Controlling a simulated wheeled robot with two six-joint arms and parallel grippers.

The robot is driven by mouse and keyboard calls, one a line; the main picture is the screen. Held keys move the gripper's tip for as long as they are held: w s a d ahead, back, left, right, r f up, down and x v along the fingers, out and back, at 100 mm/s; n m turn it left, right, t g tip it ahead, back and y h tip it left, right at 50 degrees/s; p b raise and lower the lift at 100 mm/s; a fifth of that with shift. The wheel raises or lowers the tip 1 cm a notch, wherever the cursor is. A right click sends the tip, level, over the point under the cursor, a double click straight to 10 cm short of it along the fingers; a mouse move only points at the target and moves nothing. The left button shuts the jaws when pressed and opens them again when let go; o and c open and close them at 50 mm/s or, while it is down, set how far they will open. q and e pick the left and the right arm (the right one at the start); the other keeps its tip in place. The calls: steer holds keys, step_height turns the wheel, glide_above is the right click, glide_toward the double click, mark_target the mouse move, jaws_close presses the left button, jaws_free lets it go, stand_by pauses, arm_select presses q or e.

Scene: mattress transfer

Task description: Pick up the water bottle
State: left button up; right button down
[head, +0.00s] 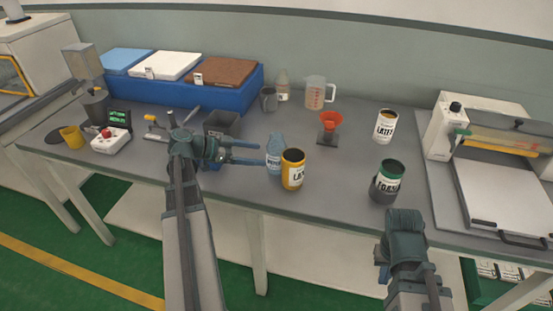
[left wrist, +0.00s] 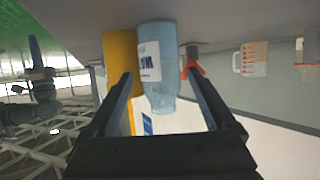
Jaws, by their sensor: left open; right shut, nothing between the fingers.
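The water bottle (head: 274,149) is light blue with a white label and stands on the grey table, close beside the yellow can (head: 292,170). My left gripper (head: 262,154) is open, its fingers pointing right at the bottle. In the left wrist view the bottle (left wrist: 157,88) shows in the gap between the two fingertips (left wrist: 159,74), with no grip on it. The yellow can (left wrist: 119,60) shows partly behind the finger on the left. My right gripper (head: 382,264) is shut and empty, low in front of the table edge, its fingers mostly hidden by my wrist.
A green-banded can (head: 387,182) and a white can (head: 385,126) stand to the right. A blue bin (head: 226,95) is at the back left. A press (head: 503,190) stands at the right.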

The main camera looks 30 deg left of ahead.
mark_target(269, 156)
arm_select(q)
steer(key=b+x, duration=0.1)
steer(key=x, duration=0.1)
steer(key=b+x, duration=0.1)
steer(key=x, duration=0.1)
steer(key=shift+f, duration=0.4)
steer(key=shift+w+d+f, duration=0.1)
steer(key=shift+w+d, duration=0.25)
steer(key=shift+d, duration=0.05)
steer(key=shift+c, duration=0.3)
steer(key=c, duration=1.2)
steer(key=shift+r, duration=0.35)
step_height(269, 156, up, 17)
steer(key=p, duration=1.7)
steer(key=shift+r+p, duration=0.2)
steer(key=shift+p, duration=0.15)
